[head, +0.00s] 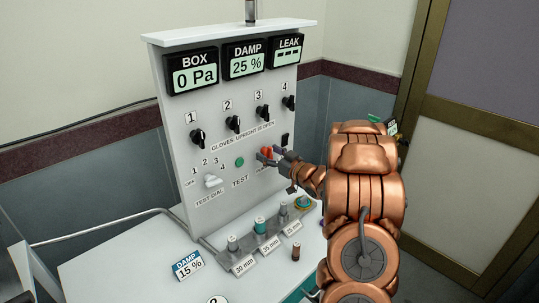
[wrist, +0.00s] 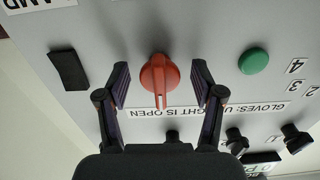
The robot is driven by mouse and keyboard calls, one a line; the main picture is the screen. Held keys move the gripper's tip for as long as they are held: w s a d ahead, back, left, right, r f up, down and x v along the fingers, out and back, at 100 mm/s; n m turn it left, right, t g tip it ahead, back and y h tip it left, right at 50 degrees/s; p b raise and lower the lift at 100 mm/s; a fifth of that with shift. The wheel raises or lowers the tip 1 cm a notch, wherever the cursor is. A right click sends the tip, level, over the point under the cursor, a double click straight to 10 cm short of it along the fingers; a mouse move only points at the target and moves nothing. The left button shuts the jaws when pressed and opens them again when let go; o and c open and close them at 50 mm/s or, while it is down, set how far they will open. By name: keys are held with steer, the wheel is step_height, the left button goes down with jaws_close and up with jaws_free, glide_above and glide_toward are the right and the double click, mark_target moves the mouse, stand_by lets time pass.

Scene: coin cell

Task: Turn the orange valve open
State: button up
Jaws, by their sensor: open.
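The orange valve (head: 267,152) is a round knob with a pointer bar on the upright grey panel (head: 231,187). In the wrist view the orange valve (wrist: 158,76) faces me and its pointer bar runs down the picture. My gripper (head: 274,156) reaches the panel from the right. In the wrist view my gripper (wrist: 160,88) is open, with one finger on each side of the valve. Gaps show between the valve and both fingers, so I see no contact. In the head view the fingers partly hide the valve.
A green button (head: 239,162) sits left of the valve; it also shows in the wrist view (wrist: 253,61). Black knobs (head: 233,124) line the panel above. A black switch (wrist: 69,70) is on the valve's other side. Cylinders (head: 260,225) stand on the white bench (head: 130,265) below.

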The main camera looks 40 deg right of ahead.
steer(key=shift+s, duration=0.1)
steer(key=s+d, duration=0.1)
steer(key=s, duration=1)
steer(key=shift+s+d, duration=0.3)
steer(key=shift+s, duration=0.05)
steer(key=shift+w, duration=0.1)
